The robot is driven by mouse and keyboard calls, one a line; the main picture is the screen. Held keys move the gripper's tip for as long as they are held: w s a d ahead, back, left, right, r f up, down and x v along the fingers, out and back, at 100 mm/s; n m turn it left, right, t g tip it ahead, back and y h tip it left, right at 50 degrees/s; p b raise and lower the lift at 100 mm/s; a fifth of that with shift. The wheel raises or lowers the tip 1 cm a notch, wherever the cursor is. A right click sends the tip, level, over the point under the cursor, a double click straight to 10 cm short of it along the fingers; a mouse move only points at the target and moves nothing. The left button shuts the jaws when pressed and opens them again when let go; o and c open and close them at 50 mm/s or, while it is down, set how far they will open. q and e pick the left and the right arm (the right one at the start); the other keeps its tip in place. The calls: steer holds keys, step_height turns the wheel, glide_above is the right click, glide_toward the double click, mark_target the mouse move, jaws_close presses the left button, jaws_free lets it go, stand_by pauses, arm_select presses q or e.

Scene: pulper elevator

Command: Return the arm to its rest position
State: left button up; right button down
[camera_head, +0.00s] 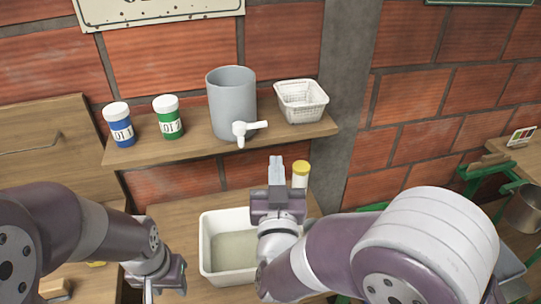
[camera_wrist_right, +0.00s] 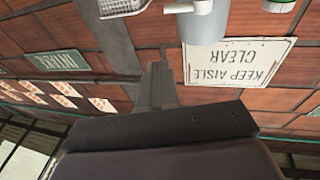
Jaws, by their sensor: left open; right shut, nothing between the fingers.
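My right arm reaches in from the right in the head view. Its gripper (camera_head: 276,170) is shut and empty, with its fingers pointing up, above the back right part of a white tub. In the right wrist view the shut fingers (camera_wrist_right: 157,70) point toward the brick wall and a sign. My left gripper (camera_head: 160,290) is low at the left, beside the tub and pointing down. Its fingertips are mostly cut off by the bottom edge of the head view. It is open, and nothing shows in it.
The white tub (camera_head: 207,250) stands on the wooden table. A yellow-lidded jar (camera_head: 300,176) is close behind my right gripper. The shelf (camera_head: 190,146) above holds a blue jar (camera_head: 119,126), a green jar (camera_head: 168,118), a grey tapped container (camera_head: 230,95) and a white basket (camera_head: 301,102).

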steer(key=s+a+f+n+g+y, duration=0.2)
steer(key=s+f+g, duration=0.1)
steer(key=f+g, duration=0.4)
steer(key=s+a+f+n+g+y, duration=0.1)
steer(key=s+f+n+g+y, duration=0.15)
steer(key=f+g, duration=0.45)
steer(key=s+d+f+m+g+h, duration=0.1)
steer(key=s+d, duration=0.3)
steer(key=d, duration=0.4)
steer(key=s+d+f+m+g+h, duration=0.2)
steer(key=s+d+m+g, duration=0.1)
steer(key=d, duration=0.6)
steer(key=shift+s+d+f+g+h, duration=0.3)
steer(key=shift+s+g+h, duration=0.1)
steer(key=shift+s, duration=0.3)
